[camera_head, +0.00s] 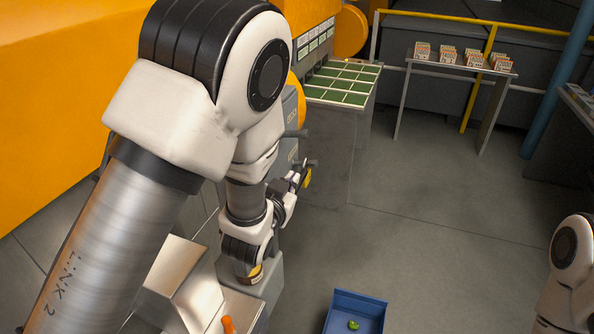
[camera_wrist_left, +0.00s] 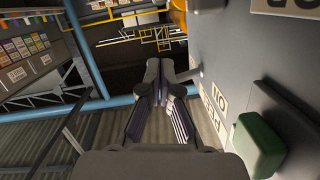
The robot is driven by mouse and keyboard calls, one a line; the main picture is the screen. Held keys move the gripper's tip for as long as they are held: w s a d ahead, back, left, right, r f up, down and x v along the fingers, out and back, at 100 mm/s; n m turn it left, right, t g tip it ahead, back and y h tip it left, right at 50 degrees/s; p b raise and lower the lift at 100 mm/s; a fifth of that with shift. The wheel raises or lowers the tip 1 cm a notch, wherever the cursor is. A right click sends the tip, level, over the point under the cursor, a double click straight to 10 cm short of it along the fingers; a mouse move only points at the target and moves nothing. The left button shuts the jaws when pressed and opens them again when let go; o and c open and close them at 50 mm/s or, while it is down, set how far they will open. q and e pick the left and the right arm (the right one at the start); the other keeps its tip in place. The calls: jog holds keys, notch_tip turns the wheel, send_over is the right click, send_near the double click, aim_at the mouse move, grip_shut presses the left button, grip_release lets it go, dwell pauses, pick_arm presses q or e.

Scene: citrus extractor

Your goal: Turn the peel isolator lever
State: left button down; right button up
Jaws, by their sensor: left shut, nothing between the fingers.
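My left gripper (camera_head: 300,176) is beside the front of the grey machine cabinet in the head view. Its fingers are together and empty, and in the wrist view the fingertips (camera_wrist_left: 161,72) point away along the grey panel (camera_wrist_left: 228,62). A short grey bar (camera_wrist_left: 187,75) sticks out from that panel close to the fingertips; it looks like a lever, but I cannot tell whether they touch. A label reading PEEL (camera_wrist_left: 212,112) is on the panel nearby. A grey handle (camera_head: 296,133) shows just above the gripper in the head view. My right gripper is out of view.
A green box (camera_wrist_left: 258,145) juts from the panel near the gripper. A blue crate (camera_head: 340,293) with a green fruit (camera_head: 353,325) is on the floor. A table (camera_head: 470,67) with small boxes stands at the back. The floor between is clear.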

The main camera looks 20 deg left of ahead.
pick_arm(q)
jog(key=d+r+p, duration=0.1)
jog(key=p, duration=0.2)
send_over(302, 177)
jog(key=s, duration=0.2)
jog(key=shift+s+d+f, duration=0.1)
jog(key=shift+d+f, duration=0.1)
jog(key=shift+f, duration=0.9)
jog(key=shift+a+f+p, duration=0.1)
jog(key=shift+f+p, duration=0.25)
jog(key=shift+f, duration=0.55)
jog(key=shift+s+f, duration=0.3)
jog(key=shift+f, duration=0.25)
jog(key=shift+f+p, duration=0.2)
jog(key=shift+p, duration=0.1)
jog(key=shift+w+a+f, duration=0.1)
jog(key=shift+w+f, duration=0.15)
jog(key=shift+f, duration=0.05)
jog(key=shift+s+f+b, duration=0.1)
jog(key=shift+f+b, duration=0.5)
jog(key=shift+b, duration=0.55)
jog(key=shift+r, duration=0.1)
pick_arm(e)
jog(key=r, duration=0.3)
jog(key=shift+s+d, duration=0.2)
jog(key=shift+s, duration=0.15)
